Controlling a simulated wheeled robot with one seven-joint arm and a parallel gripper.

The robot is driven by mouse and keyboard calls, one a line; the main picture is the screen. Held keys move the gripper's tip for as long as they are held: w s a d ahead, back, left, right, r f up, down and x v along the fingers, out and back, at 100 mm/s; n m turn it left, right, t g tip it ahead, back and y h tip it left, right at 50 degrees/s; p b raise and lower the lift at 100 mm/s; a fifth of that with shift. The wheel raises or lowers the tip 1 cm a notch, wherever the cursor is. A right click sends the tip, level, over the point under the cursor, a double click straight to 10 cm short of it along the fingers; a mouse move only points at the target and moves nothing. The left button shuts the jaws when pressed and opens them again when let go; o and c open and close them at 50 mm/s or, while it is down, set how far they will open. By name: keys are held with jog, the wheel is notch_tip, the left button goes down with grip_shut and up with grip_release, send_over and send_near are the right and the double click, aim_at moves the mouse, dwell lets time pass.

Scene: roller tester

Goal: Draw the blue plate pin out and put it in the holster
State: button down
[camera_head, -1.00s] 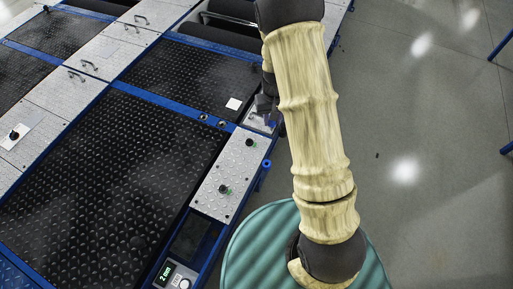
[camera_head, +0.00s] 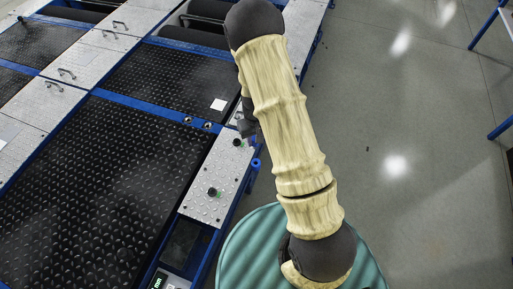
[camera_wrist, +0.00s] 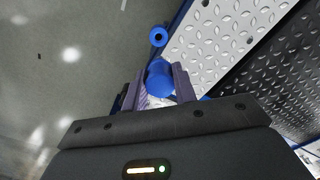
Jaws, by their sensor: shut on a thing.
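In the wrist view my gripper (camera_wrist: 159,86) is shut on the blue plate pin (camera_wrist: 160,76), with the round blue head showing between the two purple-grey fingers. The pin's lower end is hidden, so I cannot tell whether it is clear of the plate. A short blue tube with a dark round opening, which looks like the holster (camera_wrist: 158,36), is just beyond the pin and apart from it. It also shows in the head view (camera_head: 256,164), on the outer edge of the tester. There my gripper (camera_head: 247,130) is partly hidden behind my arm, and the pin cannot be made out.
The silver panel (camera_head: 222,170) beside the tube carries two black knobs (camera_head: 237,142) (camera_head: 212,192). Black tread plates (camera_head: 105,185) in blue frames lie to the left. The grey floor (camera_head: 420,180) at the right is open.

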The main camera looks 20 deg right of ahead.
jog(key=f, duration=0.2)
jog(key=shift+s+f, duration=0.3)
jog(key=shift+f, duration=0.1)
jog(key=shift+r, duration=0.1)
jog(key=shift+r, duration=0.1)
notch_tip(320, 180, down, 6)
jog(key=b, duration=0.3)
jog(key=shift+b, duration=0.35)
jog(key=shift+d+f+b, duration=0.1)
jog(key=shift+f+b, duration=0.9)
jog(key=shift+f, duration=1.3)
dwell(1.0)
jog(key=c, duration=1)
grip_release()
jog(key=shift+c, duration=0.2)
notch_tip(320, 180, up, 17)
jog(key=p, duration=0.5)
jog(key=shift+r, duration=0.2)
